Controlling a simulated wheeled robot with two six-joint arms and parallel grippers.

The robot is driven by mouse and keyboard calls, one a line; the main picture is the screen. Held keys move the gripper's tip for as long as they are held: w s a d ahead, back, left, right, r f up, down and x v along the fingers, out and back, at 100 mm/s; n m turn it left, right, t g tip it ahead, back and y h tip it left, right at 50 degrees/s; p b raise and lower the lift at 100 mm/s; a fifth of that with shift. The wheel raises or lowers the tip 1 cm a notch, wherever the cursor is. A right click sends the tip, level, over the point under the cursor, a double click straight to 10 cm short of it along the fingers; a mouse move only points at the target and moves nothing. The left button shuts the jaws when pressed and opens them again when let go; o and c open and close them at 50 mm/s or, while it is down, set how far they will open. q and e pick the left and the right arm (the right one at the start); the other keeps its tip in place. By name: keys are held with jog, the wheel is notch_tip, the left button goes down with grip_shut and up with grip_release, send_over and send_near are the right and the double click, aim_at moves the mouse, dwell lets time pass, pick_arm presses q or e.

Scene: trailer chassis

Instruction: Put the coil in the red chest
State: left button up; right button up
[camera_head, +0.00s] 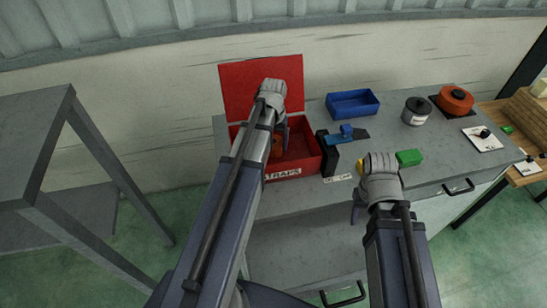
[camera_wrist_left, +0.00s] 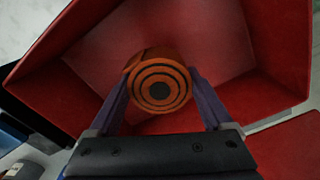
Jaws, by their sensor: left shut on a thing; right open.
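The red chest (camera_head: 312,163) stands open on the grey workbench, its lid raised at the back and the word STRAPS on its front. My left gripper (camera_head: 279,138) reaches down into the chest. It is shut on the orange coil (camera_wrist_left: 158,82), whose dark rings face the left wrist camera. The chest's red walls (camera_wrist_left: 285,80) surround the coil in that view. I cannot tell whether the coil touches the chest floor. In the head view my left arm hides much of the chest and coil. My right gripper (camera_head: 358,207) is open at the bench's front edge, its fingers mostly hidden.
A grey pot (camera_head: 416,111) and an orange round object (camera_head: 455,99) stand farther right. A grey metal frame (camera_head: 40,130) is at the left.

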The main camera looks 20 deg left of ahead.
aim_at(273, 151)
pick_arm(q)
jog(key=shift+f+b, duration=1.85)
jog(key=shift+f, duration=0.25)
jog(key=shift+r, duration=0.1)
jog(key=o, duration=1.4)
jog(key=shift+c, duration=0.2)
